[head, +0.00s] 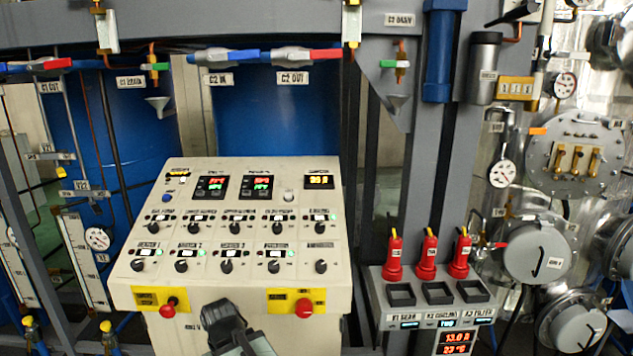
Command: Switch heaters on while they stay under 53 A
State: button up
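A cream control panel (150,235) stands in the middle of the head view. Its lower row has several black rotary knobs; labels above them look like heater names, such as the ones at the second knob (182,266) and third knob (227,266). Small indicators sit by the knobs, too small to read surely. A display (457,342) at the lower right shows 13.0 A above what looks like 33 °C. My gripper (226,318) is dark and low in front of the panel's front face, below the knob rows. Its finger opening cannot be made out.
Red stop buttons (304,308) and (170,304) jut from the panel's front face. Three red plugs (428,256) stand on a grey box to the right. Blue vessels (270,110) and pipes are behind; gauges and flanges fill the right.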

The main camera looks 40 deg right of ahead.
aim_at(227, 266)
jog(key=u, duration=1.9)
jog(key=k, duration=0.45)
